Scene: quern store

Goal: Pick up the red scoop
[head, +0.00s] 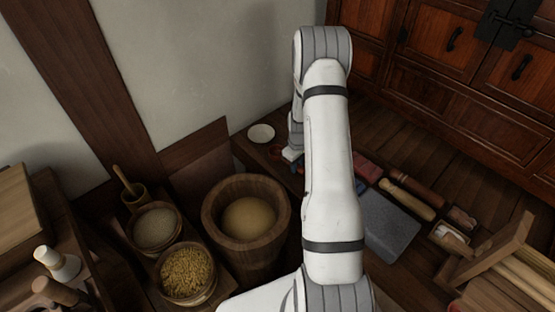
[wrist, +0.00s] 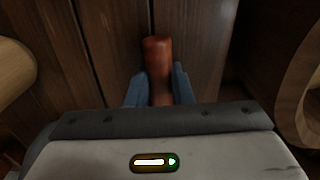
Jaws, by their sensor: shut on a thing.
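The red scoop (wrist: 157,58) shows in the wrist view as a red-brown, rounded piece between the two blue fingers. My gripper (wrist: 158,84) is shut on it, with one finger against each side. The scoop's lower part is hidden behind my gripper body. In the head view my gripper (head: 292,157) points down at the wooden floor or board beside the wall, and a small reddish part of the scoop (head: 275,151) shows just left of it. I cannot tell whether the scoop touches the boards.
A white dish (head: 261,133) lies behind my gripper. A wooden tub (head: 219,240) with meal and bowls of grain (head: 187,273) stand to the left. A grey slab (head: 388,228) and wooden rollers (head: 407,200) lie right of my arm. A cabinet (head: 455,85) stands behind.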

